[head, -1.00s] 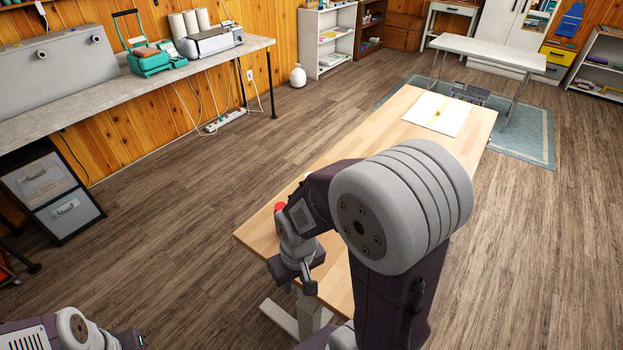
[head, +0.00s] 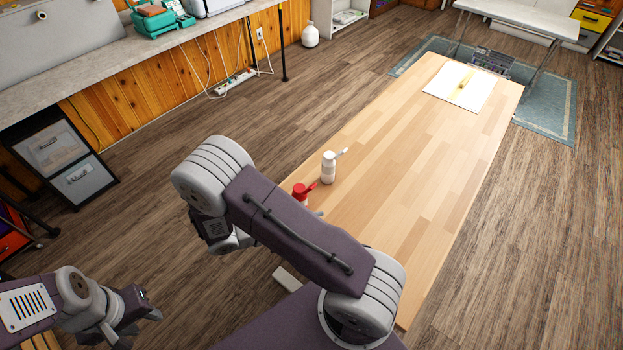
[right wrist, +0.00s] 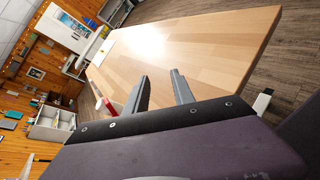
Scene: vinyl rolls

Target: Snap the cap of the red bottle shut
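The red bottle (head: 301,191) stands near the left edge of the wooden table in the head view, its red cap tilted up to the right. My right arm hides its lower part. In the right wrist view, a red shape (right wrist: 108,107) shows just left of the fingers. My right gripper (right wrist: 161,88) is open, with clear space between its fingers; it is beside the red shape, not around it. In the head view my arm link mostly hides this gripper. My left gripper (head: 137,322) is at the lower left, off the table, its fingers apart and empty.
A white bottle (head: 329,169) with its cap up stands just behind the red one. The wooden table (head: 420,170) is mostly bare; a white sheet (head: 450,88) lies at its far end. A grey side bench (head: 110,75) runs along the left wall.

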